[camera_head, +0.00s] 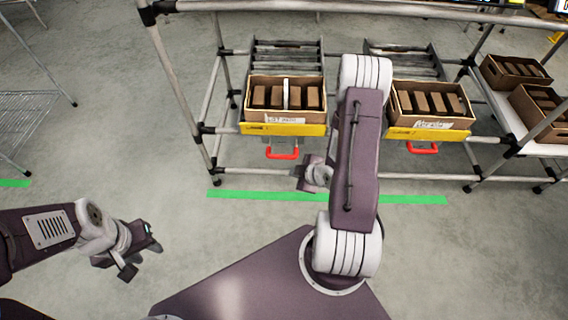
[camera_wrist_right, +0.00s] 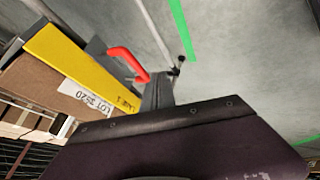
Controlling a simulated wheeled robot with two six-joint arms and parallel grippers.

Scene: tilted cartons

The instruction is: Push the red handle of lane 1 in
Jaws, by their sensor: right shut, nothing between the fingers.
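The red handle (camera_head: 282,154) of the left lane hangs below a yellow front bar (camera_head: 285,130). The bar's small lettering in the right wrist view seems to read lane 1. The handle also shows in the right wrist view (camera_wrist_right: 128,62), just left of my right gripper (camera_wrist_right: 163,88). My right gripper is shut and empty; contact with the handle cannot be made out. In the head view it is low and right of the handle, partly hidden by my right arm. My left gripper (camera_head: 140,255) is far off at lower left, with no object visible in it.
An open carton (camera_head: 259,115) with brown boxes sits tilted behind the left yellow bar. The right lane has another carton (camera_head: 418,119) and red handle (camera_head: 422,149). A pipe frame (camera_head: 178,75) surrounds the lanes. A green floor stripe (camera_head: 240,194) runs in front, with clear floor at left.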

